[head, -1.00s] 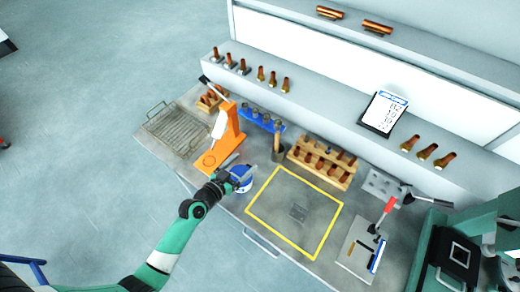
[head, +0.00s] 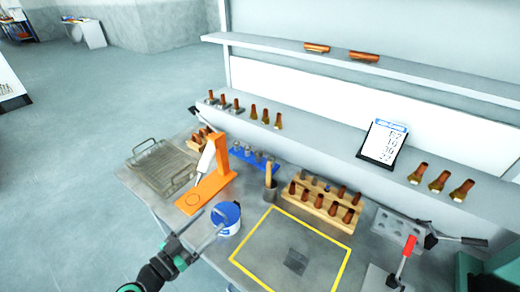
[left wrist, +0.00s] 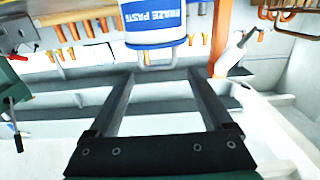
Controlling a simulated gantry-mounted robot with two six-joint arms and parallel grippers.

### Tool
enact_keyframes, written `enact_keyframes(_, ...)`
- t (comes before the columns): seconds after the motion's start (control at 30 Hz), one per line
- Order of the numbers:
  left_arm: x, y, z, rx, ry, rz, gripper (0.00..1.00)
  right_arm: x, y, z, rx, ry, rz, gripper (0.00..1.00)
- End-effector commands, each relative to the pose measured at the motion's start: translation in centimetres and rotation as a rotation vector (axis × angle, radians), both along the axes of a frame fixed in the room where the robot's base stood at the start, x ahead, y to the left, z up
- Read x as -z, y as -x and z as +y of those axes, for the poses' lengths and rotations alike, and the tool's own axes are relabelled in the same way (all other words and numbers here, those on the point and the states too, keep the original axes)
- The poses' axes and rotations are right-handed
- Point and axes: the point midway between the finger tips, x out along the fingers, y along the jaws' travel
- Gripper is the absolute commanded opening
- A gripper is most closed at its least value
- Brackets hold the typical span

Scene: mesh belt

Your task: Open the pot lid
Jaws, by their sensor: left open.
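The pot is a small white tub with a blue top (head: 226,214) on the front part of the bench, and its top appears closed. In the left wrist view the tub (left wrist: 155,22) shows a blue label reading "BRAZE PASTE", partly cut off by the upper edge, with a wire-like loop at its lower end. My left gripper (head: 198,231) is at the lower left of the pot in the head view, close to it. Its fingers (left wrist: 157,76) are apart and nothing is between them in the left wrist view. My right gripper is not in view.
An orange stand (head: 206,190) is just behind the pot, with a wire rack (head: 160,168) left of it. A yellow-framed square (head: 268,238) lies right of the pot. A blue holder, a handled tool (head: 270,182) and a wooden block (head: 322,210) stand behind.

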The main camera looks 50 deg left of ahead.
Motion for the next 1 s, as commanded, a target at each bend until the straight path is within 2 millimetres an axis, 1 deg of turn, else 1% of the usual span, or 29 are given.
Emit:
enact_keyframes(0.03,0.4,1.0,-0.1,-0.007,0.002,0.002,0.84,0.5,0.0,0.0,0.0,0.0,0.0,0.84)
enact_keyframes(0.17,0.3,3.3,-0.8,-0.007,0.001,0.001,0.84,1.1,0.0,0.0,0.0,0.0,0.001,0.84)
enact_keyframes(0.2,-0.4,3.6,-1.3,0.002,-0.001,0.0,0.84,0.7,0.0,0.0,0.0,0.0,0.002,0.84)
enact_keyframes(0.23,-1.4,3.1,-1.6,0.021,-0.005,-0.002,0.84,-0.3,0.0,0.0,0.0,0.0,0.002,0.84)
enact_keyframes(0.3,-2.6,2.4,-2.1,0.048,-0.014,-0.007,0.84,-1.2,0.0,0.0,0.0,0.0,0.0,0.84)
enact_keyframes(0.47,-5.3,1.0,-3.0,0.1,-0.043,-0.027,0.84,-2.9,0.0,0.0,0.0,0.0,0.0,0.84)
enact_keyframes(1.0,-16.4,-3.9,-6.0,0.267,-0.191,-0.122,0.84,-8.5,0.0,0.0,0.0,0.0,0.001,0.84)
